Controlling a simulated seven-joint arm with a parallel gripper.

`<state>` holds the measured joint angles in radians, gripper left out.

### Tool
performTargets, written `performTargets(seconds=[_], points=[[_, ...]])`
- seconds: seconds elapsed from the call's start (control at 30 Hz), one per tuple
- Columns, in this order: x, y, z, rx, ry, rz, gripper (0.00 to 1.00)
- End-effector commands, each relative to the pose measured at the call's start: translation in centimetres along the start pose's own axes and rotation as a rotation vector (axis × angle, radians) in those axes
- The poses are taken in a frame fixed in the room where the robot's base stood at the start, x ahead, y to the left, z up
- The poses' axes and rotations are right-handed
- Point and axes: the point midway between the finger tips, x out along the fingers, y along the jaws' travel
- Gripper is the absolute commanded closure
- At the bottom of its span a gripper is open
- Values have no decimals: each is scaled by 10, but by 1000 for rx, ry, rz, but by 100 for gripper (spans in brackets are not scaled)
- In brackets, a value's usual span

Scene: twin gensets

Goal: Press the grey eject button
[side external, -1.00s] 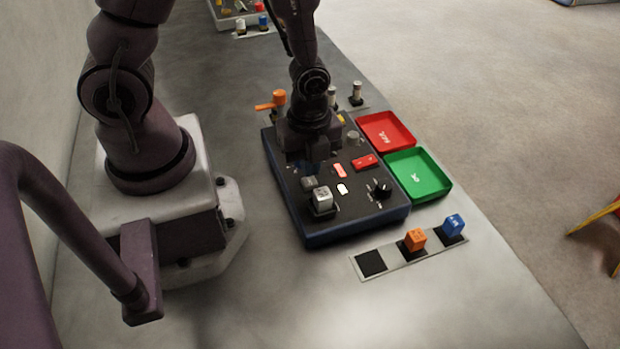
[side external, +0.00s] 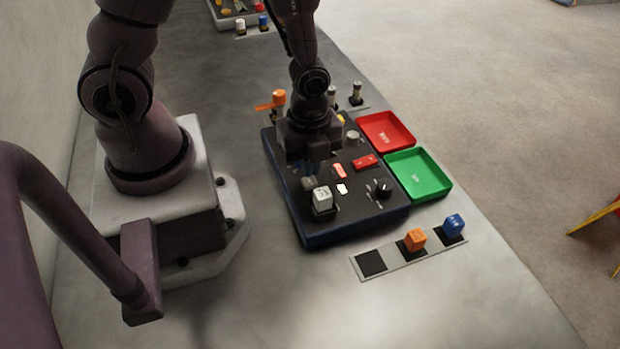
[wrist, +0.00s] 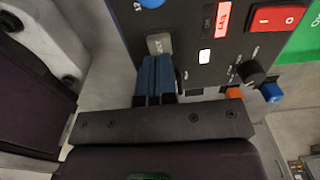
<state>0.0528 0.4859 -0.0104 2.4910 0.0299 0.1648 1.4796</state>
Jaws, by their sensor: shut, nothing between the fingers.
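The grey eject button (wrist: 159,43) is a square key on the black panel (wrist: 190,20), just beyond my fingertips in the wrist view. In the side external view my gripper (side external: 309,174) is over the left part of the panel. I cannot tell whether the tips touch the button.
A red rocker switch (side external: 365,161) and black knob (side external: 381,187) are to the right. Red (side external: 411,134) and green (side external: 446,185) trays adjoin the panel. Orange (side external: 415,238) and blue (side external: 454,224) cubes stand in front.

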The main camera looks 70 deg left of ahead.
Motion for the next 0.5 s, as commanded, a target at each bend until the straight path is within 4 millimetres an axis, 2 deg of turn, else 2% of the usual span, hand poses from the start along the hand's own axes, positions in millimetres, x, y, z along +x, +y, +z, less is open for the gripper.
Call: performTargets(seconds=[0.5], points=[[6, 0, 0, 0, -1, 0, 100]])
